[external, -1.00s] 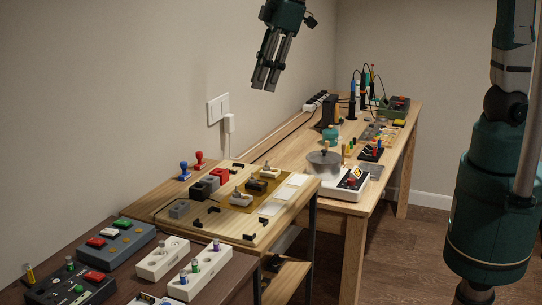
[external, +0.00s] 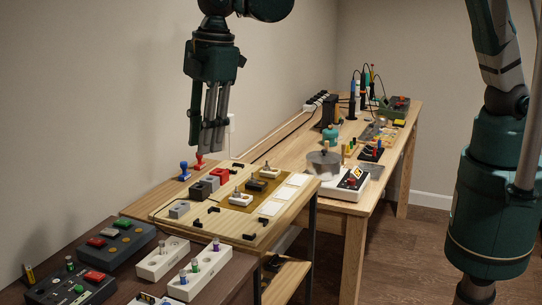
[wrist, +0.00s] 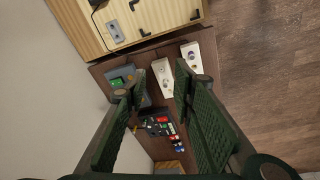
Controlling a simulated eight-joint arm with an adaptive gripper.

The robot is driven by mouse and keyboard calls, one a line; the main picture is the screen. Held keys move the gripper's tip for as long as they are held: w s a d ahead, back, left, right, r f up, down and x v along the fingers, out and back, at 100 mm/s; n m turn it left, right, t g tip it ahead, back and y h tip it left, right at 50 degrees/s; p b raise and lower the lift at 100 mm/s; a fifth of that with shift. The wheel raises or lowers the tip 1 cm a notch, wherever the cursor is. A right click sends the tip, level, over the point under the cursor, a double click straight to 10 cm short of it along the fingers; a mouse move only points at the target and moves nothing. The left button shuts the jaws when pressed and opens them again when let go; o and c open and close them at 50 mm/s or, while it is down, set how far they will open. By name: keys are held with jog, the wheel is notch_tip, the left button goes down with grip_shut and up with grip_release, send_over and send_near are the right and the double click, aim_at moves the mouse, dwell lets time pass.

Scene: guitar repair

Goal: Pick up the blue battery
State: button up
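Small upright batteries stand in two white holders on the dark table. The front holder (external: 207,272) bears a purple-topped battery (external: 216,245) and bluish or greenish ones, such as this battery (external: 183,277). I cannot tell for sure which is the blue battery. My gripper (external: 207,148) is open, empty and pointing down, high above the wooden table's left rear edge.
A grey box with red and green buttons (external: 117,240) and a black button box (external: 70,287) stand left of the holders. The wooden board (external: 230,228) carries blocks and black brackets. Red (external: 200,161) and blue (external: 184,171) stamps stand near the wall below my gripper.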

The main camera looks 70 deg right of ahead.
jog(key=s+a+f+n, duration=0.2)
jog(key=a+f, duration=0.4)
jog(key=a, duration=0.5)
jog(key=n+g+h+p, duration=0.1)
jog(key=n+p, duration=0.1)
send_over(182, 270)
jog(key=f, duration=0.6)
jog(key=shift+s+d+f, duration=0.1)
jog(key=shift+d+f, duration=0.1)
jog(key=shift+f, duration=0.2)
jog(key=shift+f, duration=0.1)
jog(key=shift+f, duration=1.2)
jog(key=shift+f, duration=0.1)
jog(key=shift+a+f, duration=0.15)
jog(key=shift+f, duration=2.35)
grip_shut()
